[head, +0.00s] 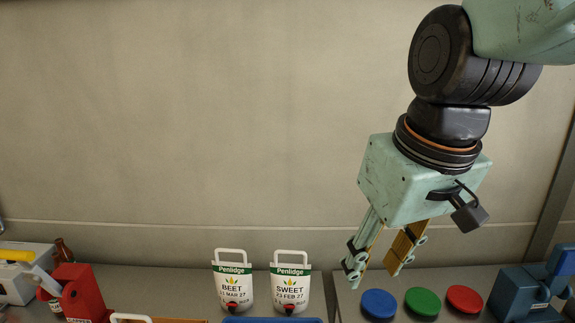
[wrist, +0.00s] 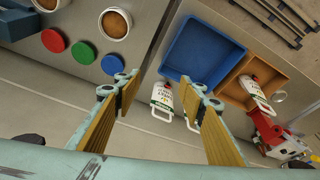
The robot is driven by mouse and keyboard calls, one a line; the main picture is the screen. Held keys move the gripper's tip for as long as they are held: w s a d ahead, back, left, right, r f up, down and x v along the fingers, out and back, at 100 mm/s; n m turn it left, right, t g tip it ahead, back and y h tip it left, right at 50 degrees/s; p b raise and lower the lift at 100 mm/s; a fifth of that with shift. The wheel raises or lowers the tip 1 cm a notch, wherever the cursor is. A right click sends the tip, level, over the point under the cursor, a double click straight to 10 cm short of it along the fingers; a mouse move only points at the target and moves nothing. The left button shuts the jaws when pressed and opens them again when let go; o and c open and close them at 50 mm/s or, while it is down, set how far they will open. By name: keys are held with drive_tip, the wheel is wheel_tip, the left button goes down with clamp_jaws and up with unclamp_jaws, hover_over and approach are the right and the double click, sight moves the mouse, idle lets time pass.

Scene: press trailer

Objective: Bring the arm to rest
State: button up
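My gripper (head: 376,268) hangs from my arm at the right of the head view, pointing down, above the back of the counter. Its two fingers with tan pads are apart, and nothing is between them. In the wrist view my gripper (wrist: 165,88) also shows open, with the gap clear of any held thing. The counter lies below the fingertips at some distance.
White pouches marked BEET (head: 233,281) and SWEET (head: 290,284) stand at the back wall. Blue (head: 378,304), green (head: 422,302) and red (head: 465,299) discs lie right. A blue tray (wrist: 208,32) and an orange tray (wrist: 283,74) lie below. A red device (head: 80,291) stands left.

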drive_tip(key=s+d+f+m+b, duration=0.1)
drive_tip(key=s+d, duration=0.2)
drive_tip(key=s, duration=0.4)
drive_tip(key=s+d+f+m+b, duration=0.1)
drive_tip(key=s+d+m, duration=0.1)
drive_tip(key=s, duration=0.6)
drive_tip(key=shift+d+h, duration=0.4)
drive_tip(key=shift+d, duration=0.2)
drive_tip(key=shift+f, duration=0.1)
